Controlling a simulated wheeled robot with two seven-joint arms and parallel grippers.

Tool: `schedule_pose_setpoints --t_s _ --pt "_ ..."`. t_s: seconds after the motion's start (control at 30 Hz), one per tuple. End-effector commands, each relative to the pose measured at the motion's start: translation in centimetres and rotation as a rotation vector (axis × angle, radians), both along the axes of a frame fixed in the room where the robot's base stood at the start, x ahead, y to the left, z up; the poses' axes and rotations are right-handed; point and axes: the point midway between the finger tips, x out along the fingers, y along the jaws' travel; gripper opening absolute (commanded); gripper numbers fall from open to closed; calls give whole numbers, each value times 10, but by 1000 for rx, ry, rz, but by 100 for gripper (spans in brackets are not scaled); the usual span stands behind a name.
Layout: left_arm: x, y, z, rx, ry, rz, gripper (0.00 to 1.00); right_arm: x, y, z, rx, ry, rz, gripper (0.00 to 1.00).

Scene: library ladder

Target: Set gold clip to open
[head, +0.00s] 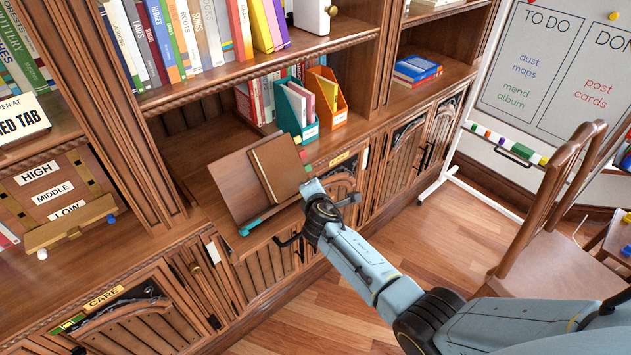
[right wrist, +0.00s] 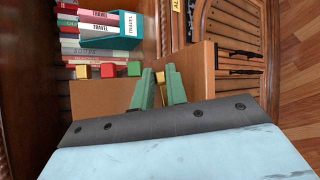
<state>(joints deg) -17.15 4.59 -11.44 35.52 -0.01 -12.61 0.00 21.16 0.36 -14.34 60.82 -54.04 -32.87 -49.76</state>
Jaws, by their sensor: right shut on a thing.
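A brown book (head: 279,168) leans on a wooden book rest (head: 228,184) with a teal strip (head: 270,214) along its lower edge. My right gripper (head: 316,190) is at the right side of the rest, by the book's lower right corner. In the right wrist view its green fingers (right wrist: 158,90) are closed around a small gold piece (right wrist: 160,88), which seems to be the gold clip. Most of that piece is hidden by the fingers, so I cannot tell its setting. My left gripper is not in view.
A teal file (head: 296,108) and an orange file (head: 327,98) stand behind. A wooden chair (head: 552,230) is at right. Floor (head: 445,235) between is clear.

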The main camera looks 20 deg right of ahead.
Motion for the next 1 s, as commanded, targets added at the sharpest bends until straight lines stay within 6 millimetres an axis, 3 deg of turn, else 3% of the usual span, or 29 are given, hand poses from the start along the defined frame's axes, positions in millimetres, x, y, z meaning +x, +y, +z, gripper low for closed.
schedule_pose_setpoints --t_s 0.33,0.87,0.9,1.0 --pt "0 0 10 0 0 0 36 -3 -1 -4 111 40 -82 0" --pt "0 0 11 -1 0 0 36 -3 -1 -6 132 48 -97 0" --pt "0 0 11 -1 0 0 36 -4 -1 -6 132 48 -97 15" --pt "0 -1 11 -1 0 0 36 -4 -1 -6 132 48 -97 28"
